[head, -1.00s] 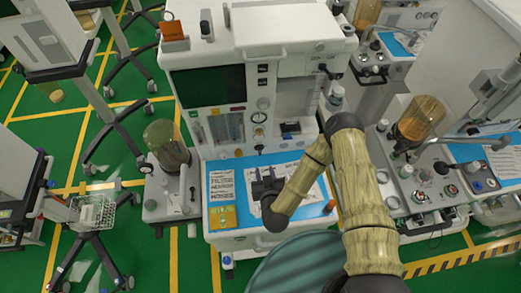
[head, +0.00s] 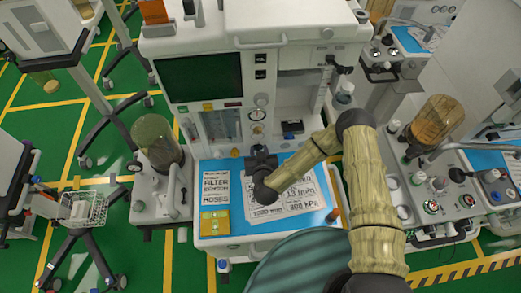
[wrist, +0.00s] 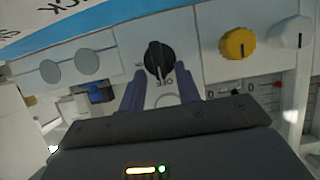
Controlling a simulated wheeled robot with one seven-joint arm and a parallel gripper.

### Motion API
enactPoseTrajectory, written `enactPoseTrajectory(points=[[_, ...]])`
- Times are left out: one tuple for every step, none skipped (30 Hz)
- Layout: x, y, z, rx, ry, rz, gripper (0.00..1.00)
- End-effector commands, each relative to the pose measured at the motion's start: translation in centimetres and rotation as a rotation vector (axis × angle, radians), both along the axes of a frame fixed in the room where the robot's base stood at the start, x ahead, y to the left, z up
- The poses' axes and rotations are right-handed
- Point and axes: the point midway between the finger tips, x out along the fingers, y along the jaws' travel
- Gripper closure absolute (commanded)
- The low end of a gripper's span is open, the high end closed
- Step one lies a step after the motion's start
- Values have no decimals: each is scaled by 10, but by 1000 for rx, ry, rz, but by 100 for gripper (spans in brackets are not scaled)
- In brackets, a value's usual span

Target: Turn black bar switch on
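The black bar switch (wrist: 158,61) is a round black knob with a raised bar, on a pale panel in the wrist view. Its bar stands nearly upright in the picture, and an OFF label (wrist: 164,82) lies just below it. My gripper (wrist: 161,72) is open and empty. Its two dark fingers point at the panel, one on either side of the label, with their tips near the knob's lower edge. I cannot tell whether they touch it. In the head view my gripper (head: 261,162) is close to the machine's front panel (head: 222,145) and the switch is hidden.
A yellow knob (wrist: 238,44) and a white knob (wrist: 292,33) sit right of the switch. Two grey discs (wrist: 69,67) are to its left. Below the panel is a blue work surface (head: 213,165) with printed sheets. A glass-domed unit (head: 155,145) stands left.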

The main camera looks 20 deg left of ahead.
Motion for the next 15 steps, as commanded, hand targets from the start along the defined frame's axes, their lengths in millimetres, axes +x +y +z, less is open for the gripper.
enactPoseTrajectory(points=[[0,1,1,1,-1,1,67],[0,1,1,1,-1,1,67],[-1,1,1,0,-1,1,67],[-1,1,1,0,-1,1,67],[-1,1,1,0,-1,2,71],[-1,1,0,0,-1,2,79],[-1,1,1,0,-1,2,85],[-1,1,1,0,0,2,91],[-1,1,0,0,0,2,99],[-1,1,0,1,-1,3,100],[-1,1,0,1,-1,3,100],[-1,1,0,0,-1,2,100],[2,-2,0,0,-1,-4,100],[1,-1,0,-1,0,-2,100],[1,-1,0,0,0,-2,100]])
